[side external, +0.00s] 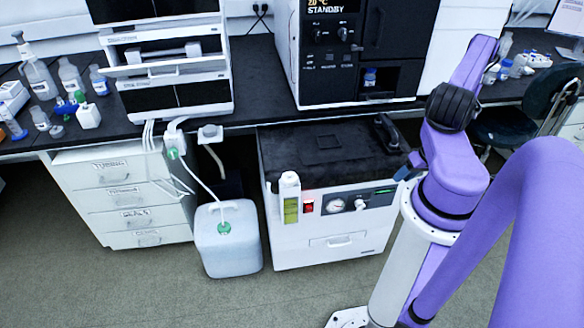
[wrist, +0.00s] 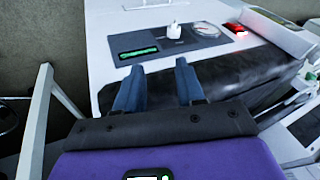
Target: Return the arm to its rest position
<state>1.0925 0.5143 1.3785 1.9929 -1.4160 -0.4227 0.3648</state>
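My gripper (wrist: 157,68) shows in the wrist view with its two blue-grey fingers apart and nothing between them. The fingers lie in front of the dark top of a white floor unit (wrist: 98,50), whose front panel with a gauge and a red switch appears beyond them. In the side view my purple arm (side external: 455,175) stands at the right, bent, beside the right end of that unit. The gripper's fingers are hard to make out there. I cannot tell whether they touch the dark top.
The floor unit (side external: 335,255) stands under the bench, with a bottle (side external: 290,198) at its front left. A white jug (side external: 228,255) with a tube is left of it. The bench (side external: 265,80) carries instrument stacks and bottles. A dark chair (side external: 515,130) is at the right. The front floor is clear.

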